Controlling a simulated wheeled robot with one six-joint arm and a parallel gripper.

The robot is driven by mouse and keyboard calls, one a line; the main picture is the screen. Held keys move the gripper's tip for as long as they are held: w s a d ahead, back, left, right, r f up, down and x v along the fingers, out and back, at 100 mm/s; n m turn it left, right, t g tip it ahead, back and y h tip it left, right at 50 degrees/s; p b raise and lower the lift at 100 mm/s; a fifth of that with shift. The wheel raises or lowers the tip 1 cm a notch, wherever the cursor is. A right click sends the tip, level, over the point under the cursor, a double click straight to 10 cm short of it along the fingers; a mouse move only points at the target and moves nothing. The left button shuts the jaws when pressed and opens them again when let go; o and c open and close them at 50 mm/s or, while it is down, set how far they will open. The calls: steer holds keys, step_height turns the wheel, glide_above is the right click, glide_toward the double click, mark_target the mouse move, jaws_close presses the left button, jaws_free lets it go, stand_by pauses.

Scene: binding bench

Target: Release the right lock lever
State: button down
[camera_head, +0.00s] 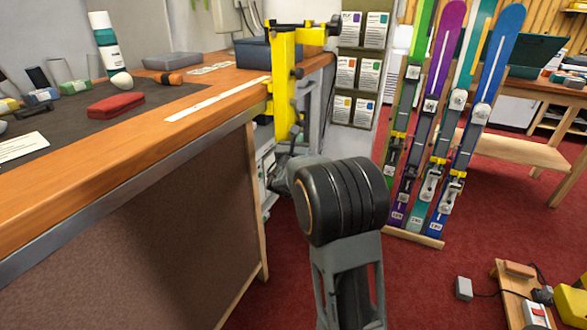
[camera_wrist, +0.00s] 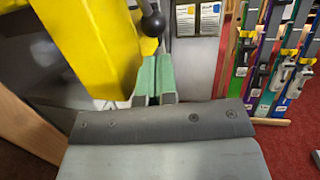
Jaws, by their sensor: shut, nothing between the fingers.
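A yellow clamp stand (camera_head: 284,70) stands at the far end of the workbench, with a dark knob (camera_head: 335,24) at its top right. In the wrist view its yellow body (camera_wrist: 95,45) fills the upper left, close to my gripper. A black ball-ended lever (camera_wrist: 152,22) shows just beyond my fingertips, slightly left of them; I cannot tell whether they touch. My gripper (camera_wrist: 155,64) has green fingers, shut and empty, right beside the yellow body. In the head view my arm's black joint hides part of the area near the gripper.
The wooden workbench (camera_head: 150,122) runs along the left, with a red case (camera_head: 116,105) and a bottle (camera_head: 104,42) on it. A rack of upright skis (camera_head: 440,130) stands to the right. Red carpet (camera_head: 430,285) is open between bench and rack.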

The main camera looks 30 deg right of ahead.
steer(key=s+a+f+p, duration=0.1)
steer(key=s+a+f, duration=0.5)
steer(key=s, duration=0.1)
steer(key=shift+s+a+f, duration=0.2)
steer(key=shift+f, duration=0.1)
